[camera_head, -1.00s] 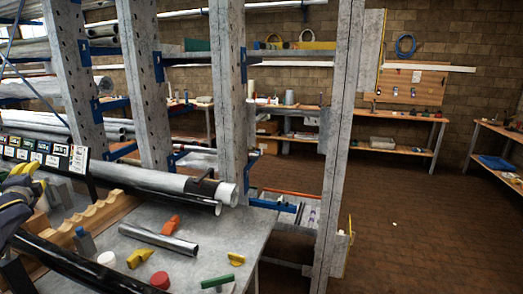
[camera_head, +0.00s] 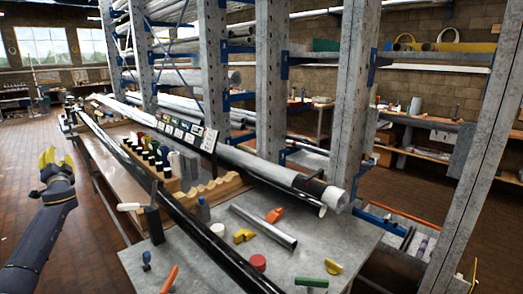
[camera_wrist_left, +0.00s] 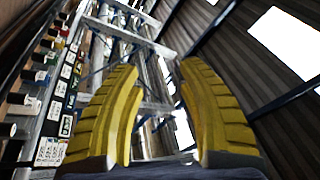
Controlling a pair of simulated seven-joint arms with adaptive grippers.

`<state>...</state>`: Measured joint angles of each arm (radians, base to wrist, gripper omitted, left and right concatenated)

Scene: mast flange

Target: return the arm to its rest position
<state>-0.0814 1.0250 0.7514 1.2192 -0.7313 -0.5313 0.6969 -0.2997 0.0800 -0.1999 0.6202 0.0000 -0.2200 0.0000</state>
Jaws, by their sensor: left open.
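My left gripper (camera_head: 48,158) has yellow fingers and is at the left of the head view, over the floor beside the workbench. It points up and away from the bench top. In the left wrist view its two yellow fingers (camera_wrist_left: 158,110) stand apart with nothing between them. The left arm comes in from the lower left corner. My right gripper does not show in either view.
The bench (camera_head: 335,251) carries a metal tube (camera_head: 263,225), a long black rail (camera_head: 190,208), a wooden cradle (camera_head: 220,187) and several small coloured parts. Grey rack posts (camera_head: 271,80) stand behind it. The brick floor (camera_head: 20,205) at left is clear.

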